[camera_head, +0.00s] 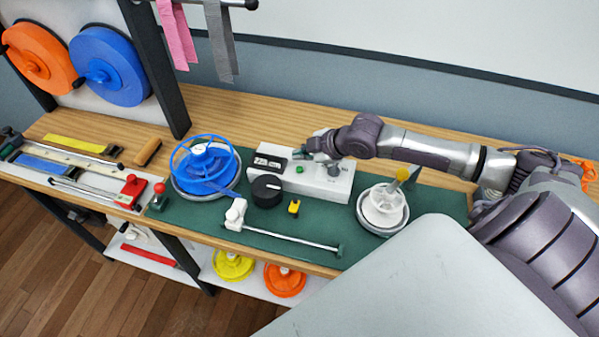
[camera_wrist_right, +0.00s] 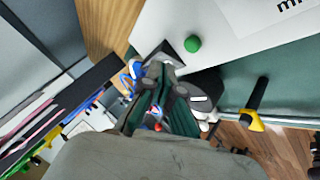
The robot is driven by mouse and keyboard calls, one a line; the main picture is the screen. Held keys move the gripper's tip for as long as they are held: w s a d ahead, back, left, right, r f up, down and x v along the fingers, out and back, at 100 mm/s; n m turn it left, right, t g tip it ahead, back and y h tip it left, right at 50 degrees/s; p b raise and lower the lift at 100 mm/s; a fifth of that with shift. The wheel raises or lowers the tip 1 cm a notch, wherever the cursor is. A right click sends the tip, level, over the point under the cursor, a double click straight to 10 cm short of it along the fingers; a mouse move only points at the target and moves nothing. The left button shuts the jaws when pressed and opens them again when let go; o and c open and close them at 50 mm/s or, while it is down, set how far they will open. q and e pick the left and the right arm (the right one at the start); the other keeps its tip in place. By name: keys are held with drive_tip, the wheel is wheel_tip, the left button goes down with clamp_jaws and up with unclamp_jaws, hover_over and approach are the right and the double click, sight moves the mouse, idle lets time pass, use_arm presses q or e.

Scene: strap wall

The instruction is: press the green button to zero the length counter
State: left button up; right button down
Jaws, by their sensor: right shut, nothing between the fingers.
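The length counter (camera_head: 322,185) is a pale box on the green mat, with a dark display (camera_head: 269,162) at its left end. The round green button (camera_wrist_right: 192,44) shows on the pale surface in the right wrist view. In the head view it appears as a small green spot (camera_head: 299,169) beside my gripper. My right gripper (camera_head: 304,153) is shut and empty over the counter. In the wrist view its fingertips (camera_wrist_right: 160,68) are a little left of the button, and I see no contact. My left gripper is not in view.
A black knob (camera_head: 266,190) stands in front of the counter. A blue reel (camera_head: 205,168) is to its left and a white spool (camera_head: 384,207) to its right. A yellow clip (camera_head: 294,207) and a metal rod (camera_head: 290,240) lie in front.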

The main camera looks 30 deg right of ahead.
sight(301, 170)
wheel_tip(301, 170, down, 2)
drive_tip(key=shift+f+b, duration=0.15)
drive_tip(key=shift+b, duration=0.15)
idle(1.1)
drive_tip(key=shift+f, duration=0.45)
drive_tip(key=shift+f, duration=0.5)
idle(0.7)
idle(0.3)
drive_tip(key=shift+r+p, duration=0.85)
drive_tip(key=shift+r, duration=0.1)
